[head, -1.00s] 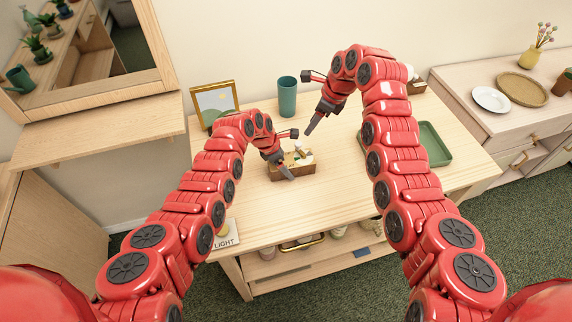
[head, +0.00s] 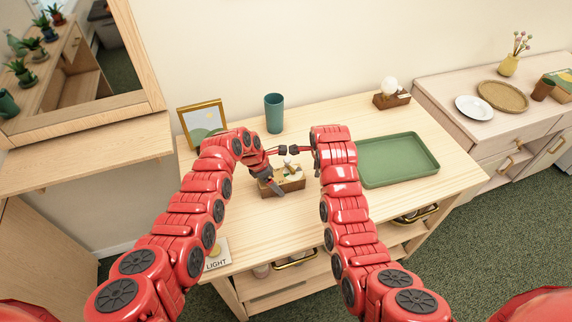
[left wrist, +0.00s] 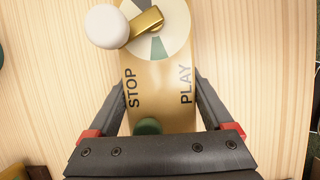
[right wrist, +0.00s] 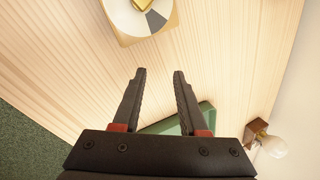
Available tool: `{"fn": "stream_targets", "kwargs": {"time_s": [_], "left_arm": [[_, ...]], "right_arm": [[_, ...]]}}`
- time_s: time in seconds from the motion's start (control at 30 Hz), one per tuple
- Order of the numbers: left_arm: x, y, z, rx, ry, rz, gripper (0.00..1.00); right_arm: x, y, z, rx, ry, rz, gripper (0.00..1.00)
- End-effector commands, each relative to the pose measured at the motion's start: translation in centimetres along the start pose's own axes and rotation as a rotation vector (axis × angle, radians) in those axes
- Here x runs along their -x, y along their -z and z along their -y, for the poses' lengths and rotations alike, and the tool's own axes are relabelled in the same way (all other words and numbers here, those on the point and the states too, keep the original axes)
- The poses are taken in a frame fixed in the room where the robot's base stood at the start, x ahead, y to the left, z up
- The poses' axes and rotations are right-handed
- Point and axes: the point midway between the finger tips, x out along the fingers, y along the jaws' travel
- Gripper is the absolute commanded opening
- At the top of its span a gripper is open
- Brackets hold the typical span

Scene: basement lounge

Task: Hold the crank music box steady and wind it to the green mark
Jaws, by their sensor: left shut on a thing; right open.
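The crank music box (head: 289,185) is a small brown box on the table. In the left wrist view its gold top (left wrist: 160,88) reads STOP and PLAY, with a green button (left wrist: 148,126). Its pale dial (left wrist: 176,38) has a grey-green sector below the hub. A brass crank (left wrist: 146,22) with a white knob (left wrist: 106,27) points left, towards the STOP side. My left gripper (left wrist: 161,88) is shut on the box's sides. My right gripper (right wrist: 160,72) is open and empty, apart from the box, whose dial (right wrist: 140,20) shows ahead. In the head view my right arm largely hides it.
A green tray (head: 398,182) lies right of my right arm. A teal cup (head: 274,112) and a picture frame (head: 202,120) stand behind the box. A lamp with a round bulb (head: 390,88) stands at the back right. A LIGHT card (head: 217,254) is at the front left.

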Motion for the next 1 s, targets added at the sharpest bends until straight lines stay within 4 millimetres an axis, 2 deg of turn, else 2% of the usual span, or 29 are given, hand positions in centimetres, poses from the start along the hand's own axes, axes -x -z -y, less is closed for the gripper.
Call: {"fn": "stream_targets", "kwargs": {"time_s": [0.03, 0.1, 0.23, 0.37, 0.5, 0.6, 0.8, 0.9, 1.0], "left_arm": [[0.0, 0.0, 0.0, 0.000, 0.000, 0.000, 0.03], [0.0, 0.0, 0.0, 0.000, 0.000, 0.000, 0.03], [0.0, 0.0, 0.0, 0.000, 0.000, 0.000, 0.03], [0.0, 0.0, 0.0, 0.000, 0.000, 0.000, 0.03], [0.0, 0.0, 0.0, 0.000, 0.000, 0.000, 0.03], [0.0, 0.0, 0.0, 0.000, 0.000, 0.000, 0.03], [0.0, 0.0, 0.0, 0.000, 0.000, 0.000, 0.03], [0.0, 0.0, 0.0, 0.000, 0.000, 0.000, 0.03], [0.0, 0.0, 0.0, 0.000, -0.001, 0.001, 0.03]], "right_arm": [[-1.0, 0.2, -1.2, 0.080, 0.038, -0.045, 0.42], [-1.3, -0.1, -2.4, 0.221, 0.099, -0.097, 0.42], [-0.7, -0.6, -4.2, 0.510, 0.216, -0.212, 0.42], [1.7, -1.9, -5.7, 0.825, 0.343, -0.343, 0.42], [5.4, -4.7, -7.3, 1.145, 0.486, -0.475, 0.42], [7.9, -6.6, -8.6, 1.323, 0.570, -0.551, 0.42], [11.0, -9.2, -10.1, 1.511, 0.675, -0.635, 0.42], [11.1, -9.5, -10.0, 1.536, 0.688, -0.650, 0.42], [10.3, -9.4, -9.1, 1.537, 0.684, -0.652, 0.42]]}}
